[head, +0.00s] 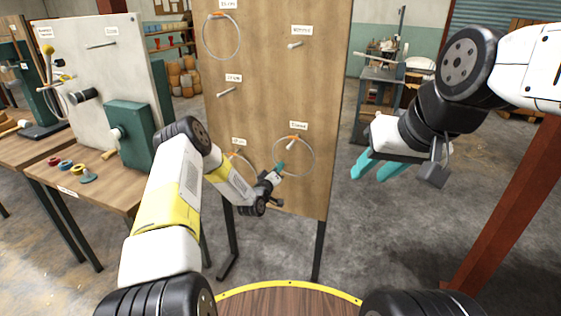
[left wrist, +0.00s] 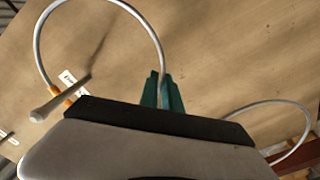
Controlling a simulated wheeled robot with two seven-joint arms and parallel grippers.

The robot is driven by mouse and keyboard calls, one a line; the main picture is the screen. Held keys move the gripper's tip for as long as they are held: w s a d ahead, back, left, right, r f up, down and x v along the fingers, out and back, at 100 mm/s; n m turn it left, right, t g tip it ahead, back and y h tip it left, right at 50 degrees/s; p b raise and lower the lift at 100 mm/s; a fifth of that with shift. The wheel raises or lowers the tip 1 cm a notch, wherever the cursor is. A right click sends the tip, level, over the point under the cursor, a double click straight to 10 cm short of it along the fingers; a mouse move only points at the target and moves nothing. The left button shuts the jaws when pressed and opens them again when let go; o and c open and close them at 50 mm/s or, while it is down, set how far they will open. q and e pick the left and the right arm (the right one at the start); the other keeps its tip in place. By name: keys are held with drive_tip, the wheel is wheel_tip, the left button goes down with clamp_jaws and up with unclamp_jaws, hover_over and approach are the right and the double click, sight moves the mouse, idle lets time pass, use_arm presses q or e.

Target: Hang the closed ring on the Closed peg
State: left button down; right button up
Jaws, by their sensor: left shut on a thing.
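The ring (head: 314,155) at the lower right of the board is a thin pale loop with an orange part at its top. My left gripper (head: 280,169) is shut on its lower left rim; the ring also shows between the teal fingers in the left wrist view (left wrist: 161,49). The peg (head: 290,146) under the lower right label (head: 299,125), apparently "Closed", shows inside the loop. In the left wrist view the peg (left wrist: 72,91) crosses in front of the orange part and appears to pass through the ring. My right gripper (head: 378,168) is open and empty, right of the board.
The wooden board (head: 262,95) carries another ring (head: 239,36) at its upper left and one at its lower left, partly behind my left arm. Bare pegs (head: 295,45) (head: 226,92) stick out elsewhere.

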idle(0.3)
use_arm(q)
drive_tip(key=c, duration=1.5)
unclamp_jaws()
drive_tip(key=v, duration=0.7)
wheel_tip(320, 180, up, 15)
drive_tip(key=a+m+g, duration=0.2)
drive_tip(key=m+g, duration=0.2)
drive_tip(key=m, duration=0.1)
drive_tip(key=s+a+r+g+y, duration=0.2)
drive_tip(key=s+a+r+y, duration=0.1)
drive_tip(key=s+r, duration=0.75)
drive_tip(key=s+r+g, duration=0.1)
drive_tip(key=s+r, duration=0.1)
drive_tip(key=s, duration=0.8)
drive_tip(key=s+a+r+g, duration=0.1)
drive_tip(key=s+r+g, duration=0.1)
drive_tip(key=s, duration=0.9)
drive_tip(key=s+r+m+g, duration=0.1)
drive_tip(key=s+r+g, duration=0.1)
drive_tip(key=s, duration=0.8)
drive_tip(key=shift+s+a+r, duration=0.2)
drive_tip(key=shift+s+r, duration=0.2)
drive_tip(key=shift+r, duration=0.2)
